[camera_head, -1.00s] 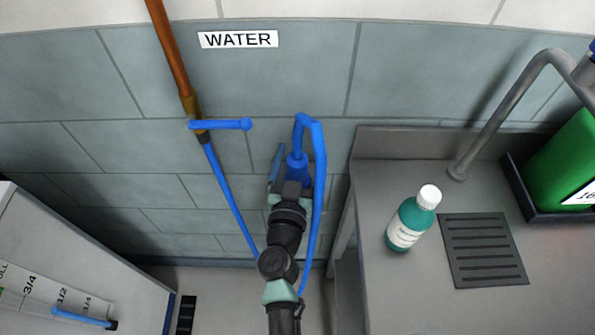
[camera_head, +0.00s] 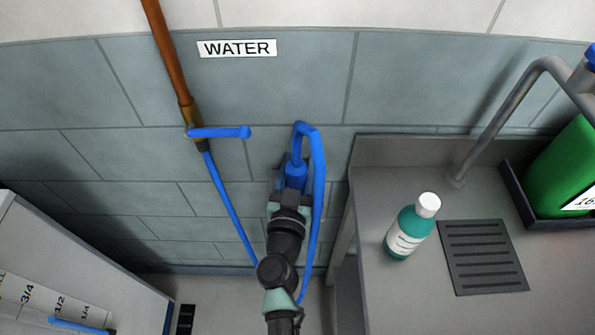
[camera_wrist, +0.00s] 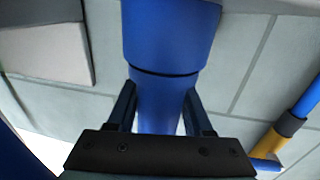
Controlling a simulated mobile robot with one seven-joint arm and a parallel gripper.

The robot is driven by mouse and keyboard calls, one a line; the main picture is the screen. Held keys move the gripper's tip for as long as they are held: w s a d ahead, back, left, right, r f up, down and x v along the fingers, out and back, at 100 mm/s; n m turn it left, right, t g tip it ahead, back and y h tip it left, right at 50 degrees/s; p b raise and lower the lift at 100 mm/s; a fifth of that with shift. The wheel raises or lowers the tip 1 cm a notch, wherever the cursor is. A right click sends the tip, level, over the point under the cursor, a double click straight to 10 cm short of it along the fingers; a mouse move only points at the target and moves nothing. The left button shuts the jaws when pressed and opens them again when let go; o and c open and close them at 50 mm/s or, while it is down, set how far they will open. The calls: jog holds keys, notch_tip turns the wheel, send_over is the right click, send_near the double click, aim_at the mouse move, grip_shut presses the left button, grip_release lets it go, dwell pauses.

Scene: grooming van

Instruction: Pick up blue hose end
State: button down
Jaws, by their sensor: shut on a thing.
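The blue hose end (camera_head: 296,172) is a blue cylindrical piece at the end of a blue hose (camera_head: 319,190). The hose arches up from it and runs down on the right side of my arm. My gripper (camera_head: 290,190) is shut on the hose end, in front of the grey tiled wall. In the wrist view the hose end (camera_wrist: 168,40) fills the middle, with a dark seam around it. The fingers of my gripper (camera_wrist: 160,110) stand on both sides of its narrower part.
A grey counter (camera_head: 365,285) at right bears a teal bottle (camera_head: 409,228), a black grate (camera_head: 482,257) and a green container (camera_head: 565,170). A white cabinet (camera_head: 90,255) stands lower left.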

jog(key=shift+r, duration=0.15)
jog(key=shift+r+p, duration=0.55)
jog(key=shift+p, duration=0.1)
jog(key=s+a+r+p, duration=0.1)
jog(key=s+a+r, duration=0.15)
jog(key=s, duration=1.45)
notch_tip(320, 180, up, 8)
jog(key=p, duration=0.9)
jog(key=shift+s+a+r, duration=0.15)
jog(key=shift+s, duration=0.25)
